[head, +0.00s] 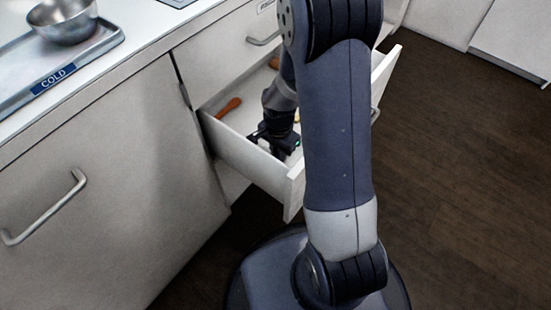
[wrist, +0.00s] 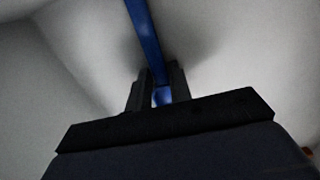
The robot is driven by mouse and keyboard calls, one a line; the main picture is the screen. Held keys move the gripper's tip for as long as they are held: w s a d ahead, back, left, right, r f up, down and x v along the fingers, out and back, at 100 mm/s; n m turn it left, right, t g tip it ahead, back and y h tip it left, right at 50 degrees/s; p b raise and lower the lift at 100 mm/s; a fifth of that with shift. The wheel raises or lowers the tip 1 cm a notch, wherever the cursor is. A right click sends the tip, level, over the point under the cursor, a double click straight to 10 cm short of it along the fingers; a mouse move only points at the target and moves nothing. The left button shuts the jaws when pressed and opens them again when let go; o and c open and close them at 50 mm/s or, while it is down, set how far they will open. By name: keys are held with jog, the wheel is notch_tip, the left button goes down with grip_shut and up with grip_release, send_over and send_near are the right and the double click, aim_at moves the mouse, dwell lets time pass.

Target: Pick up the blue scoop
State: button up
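The blue scoop (wrist: 146,35) shows in the wrist view as a narrow blue bar running from the top edge down between my fingers. My gripper (wrist: 159,92) has its two dark fingers close together, one on each side of the blue bar, with no clear gap; it looks shut on it. In the head view my gripper (head: 282,146) is down inside the open drawer (head: 250,160). The scoop cannot be made out there, and its far end is outside the wrist view.
An orange-brown handled tool (head: 229,107) lies in the drawer, left of my gripper. The drawer's pale walls are close around my gripper. On the counter stand a tray marked COLD (head: 55,77) and a metal bowl (head: 63,20). Dark floor at right is clear.

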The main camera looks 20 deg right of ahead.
grip_shut()
jog(key=shift+r, duration=0.1)
